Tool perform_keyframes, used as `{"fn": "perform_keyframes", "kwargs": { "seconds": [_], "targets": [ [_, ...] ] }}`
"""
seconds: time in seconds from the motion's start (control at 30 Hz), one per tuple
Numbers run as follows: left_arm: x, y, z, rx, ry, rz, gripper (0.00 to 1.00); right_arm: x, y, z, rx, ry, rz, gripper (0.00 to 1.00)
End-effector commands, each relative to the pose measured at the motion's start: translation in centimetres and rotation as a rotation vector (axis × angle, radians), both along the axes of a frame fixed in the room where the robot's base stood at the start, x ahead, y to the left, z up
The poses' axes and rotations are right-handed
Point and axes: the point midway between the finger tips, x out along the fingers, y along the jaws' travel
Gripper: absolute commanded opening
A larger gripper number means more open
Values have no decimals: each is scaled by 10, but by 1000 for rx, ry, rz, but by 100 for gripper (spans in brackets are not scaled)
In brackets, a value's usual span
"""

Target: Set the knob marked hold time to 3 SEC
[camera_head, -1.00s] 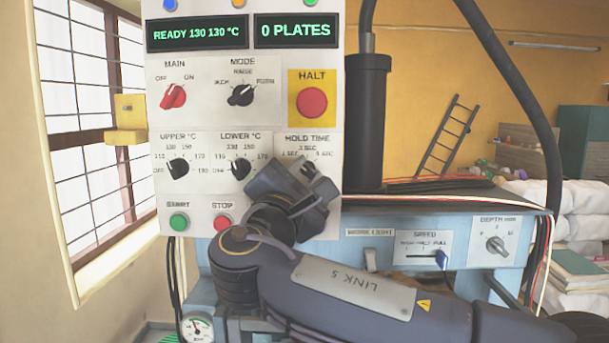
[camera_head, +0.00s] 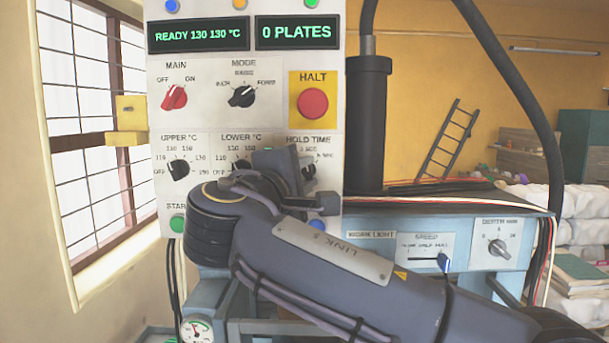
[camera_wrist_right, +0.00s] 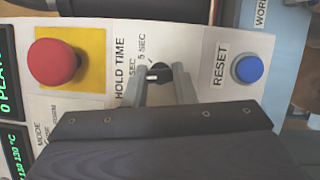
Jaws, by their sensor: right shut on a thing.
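The hold time knob (camera_wrist_right: 160,72) is black with a pale pointer line. In the right wrist view it sits between the two fingers of my right gripper (camera_wrist_right: 162,80), which is shut on it. The wrist view is turned sideways, and the gripper body hides part of the dial marks; a 5 SEC label shows beside the knob. In the head view the knob (camera_head: 309,170) is mostly hidden behind the gripper (camera_head: 300,172), and exactly where its pointer stands is hard to tell. My left gripper does not show.
The red HALT button (camera_head: 312,103) is just above the knob. The blue RESET button (camera_wrist_right: 248,68) shows in the wrist view. The lower temperature knob (camera_head: 241,167) is partly covered by my arm. The speed slider (camera_head: 443,262) is at the lower right.

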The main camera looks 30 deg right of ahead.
Motion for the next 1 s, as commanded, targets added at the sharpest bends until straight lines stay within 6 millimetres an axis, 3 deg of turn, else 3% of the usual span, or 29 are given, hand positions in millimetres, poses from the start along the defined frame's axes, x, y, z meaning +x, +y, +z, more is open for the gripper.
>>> {"fn": "perform_keyframes", "kwargs": {
  "seconds": [0.33, 0.87, 0.9, 1.0],
  "targets": [
    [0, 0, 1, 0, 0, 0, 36, 1, 0, -1, 121, -69, 0, 1],
    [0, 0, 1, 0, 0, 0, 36, 1, 0, -1, 138, -80, 0, 1],
    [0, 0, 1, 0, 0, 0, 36, 1, 0, -1, 138, -80, -1, 29],
    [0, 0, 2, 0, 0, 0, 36, 1, 0, 0, 138, -81, 0, 42]
  ]
}}
